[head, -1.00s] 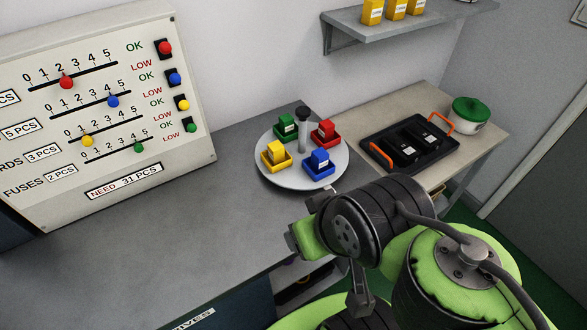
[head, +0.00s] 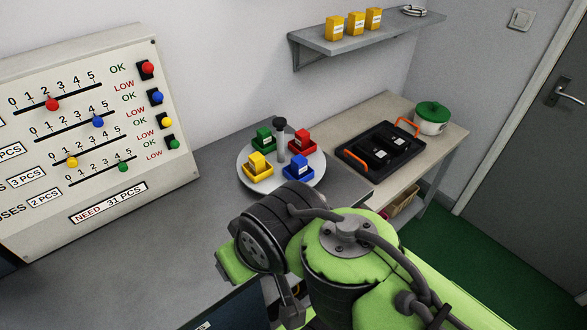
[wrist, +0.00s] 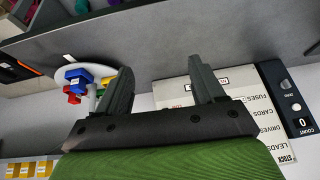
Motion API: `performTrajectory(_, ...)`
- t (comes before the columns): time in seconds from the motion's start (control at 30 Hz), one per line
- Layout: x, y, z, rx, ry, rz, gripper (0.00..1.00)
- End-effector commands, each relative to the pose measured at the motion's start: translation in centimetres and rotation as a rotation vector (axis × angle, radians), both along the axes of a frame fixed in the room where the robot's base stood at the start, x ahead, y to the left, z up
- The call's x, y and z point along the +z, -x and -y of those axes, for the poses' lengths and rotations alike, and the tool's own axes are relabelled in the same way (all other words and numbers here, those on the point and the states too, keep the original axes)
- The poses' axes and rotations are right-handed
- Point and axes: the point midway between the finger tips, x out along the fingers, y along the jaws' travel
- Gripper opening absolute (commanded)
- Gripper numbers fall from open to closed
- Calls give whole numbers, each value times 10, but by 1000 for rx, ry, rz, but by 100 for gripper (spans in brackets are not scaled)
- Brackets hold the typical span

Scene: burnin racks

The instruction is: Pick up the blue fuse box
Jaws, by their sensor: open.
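The blue fuse box (head: 299,164) stands in a blue holder at the front right of a round white turntable (head: 284,186) on the grey worktop. Red (head: 301,139), yellow (head: 257,161) and green (head: 264,137) boxes stand in matching holders around the central post. In the wrist view, which is turned over, the blue fuse box (wrist: 79,76) shows left of my gripper (wrist: 162,68). My gripper is open with nothing between its fingers, and it is well apart from the turntable. In the head view my arm hides most of the gripper.
A board with sliders (head: 95,140) stands at the left of the worktop. A black tray with orange handles (head: 348,158) and a pot with a green lid (head: 432,119) are on the side table. A wall shelf (head: 365,35) holds yellow boxes.

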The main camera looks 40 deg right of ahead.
Motion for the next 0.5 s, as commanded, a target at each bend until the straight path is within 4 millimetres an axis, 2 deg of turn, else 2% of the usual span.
performTrajectory(0.27, -8, -26, 9, -178, -103, -38, 68)
performTrajectory(0.5, -25, -63, 32, -471, -303, -80, 68)
